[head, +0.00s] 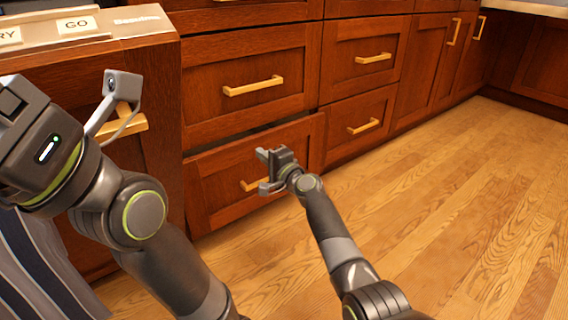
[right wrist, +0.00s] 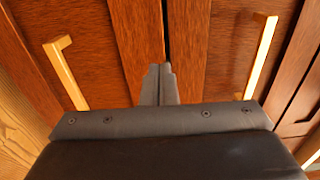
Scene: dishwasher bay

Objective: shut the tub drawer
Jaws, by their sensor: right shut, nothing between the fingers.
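My right gripper (head: 268,171) is shut and empty in front of the lower wooden drawer (head: 295,145). In the right wrist view its fingers (right wrist: 160,84) are together, pointing at a seam between two wood fronts.
The lower drawer seems to stand slightly proud; its handle (head: 247,185) is partly behind my right gripper. An upper drawer (head: 210,105) and more cabinets (head: 418,70) run right. A striped cloth (head: 42,270) hangs at lower left. The wood floor (head: 470,190) is clear at right.

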